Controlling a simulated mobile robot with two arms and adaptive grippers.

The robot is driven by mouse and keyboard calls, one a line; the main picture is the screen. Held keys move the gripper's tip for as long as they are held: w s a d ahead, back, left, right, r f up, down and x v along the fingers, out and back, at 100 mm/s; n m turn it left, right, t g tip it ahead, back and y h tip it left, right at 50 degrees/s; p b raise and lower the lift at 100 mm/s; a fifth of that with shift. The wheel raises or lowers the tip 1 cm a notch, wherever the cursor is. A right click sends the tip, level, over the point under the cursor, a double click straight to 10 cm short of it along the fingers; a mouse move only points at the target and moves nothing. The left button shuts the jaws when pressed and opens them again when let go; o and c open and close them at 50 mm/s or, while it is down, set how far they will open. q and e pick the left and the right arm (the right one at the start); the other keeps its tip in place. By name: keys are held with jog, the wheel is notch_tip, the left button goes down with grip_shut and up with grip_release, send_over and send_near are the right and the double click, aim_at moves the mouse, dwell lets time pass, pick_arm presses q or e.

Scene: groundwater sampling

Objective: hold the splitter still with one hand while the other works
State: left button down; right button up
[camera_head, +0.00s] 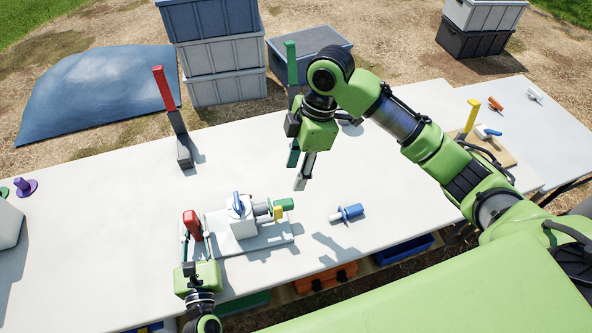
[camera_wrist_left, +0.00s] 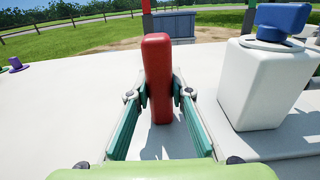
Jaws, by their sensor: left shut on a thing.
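The splitter (camera_head: 243,222) is a white block with a blue valve handle on top, on a pale base plate. It also shows at the right of the left wrist view (camera_wrist_left: 262,85). A red upright grip (camera_head: 192,226) stands at the plate's left end. My left gripper (camera_wrist_left: 160,100) has its fingers closed on both sides of this red grip. Grey, yellow and green fittings (camera_head: 285,204) stick out from the splitter's right side. My right gripper (camera_head: 300,172) hangs above the table, behind and right of the splitter; its fingers look apart with nothing between them.
A blue connector (camera_head: 350,212) lies on the white table (camera_head: 100,250), right of the splitter. A red post (camera_head: 164,90) and a green post (camera_head: 291,65) stand toward the back. A tan board (camera_head: 490,150) with a yellow post is at the right. Purple and green caps lie far left.

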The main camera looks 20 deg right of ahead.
pick_arm(q)
jog(key=c, duration=1.8)
grip_release()
jog(key=shift+o, duration=0.2)
jog(key=shift+s, duration=0.1)
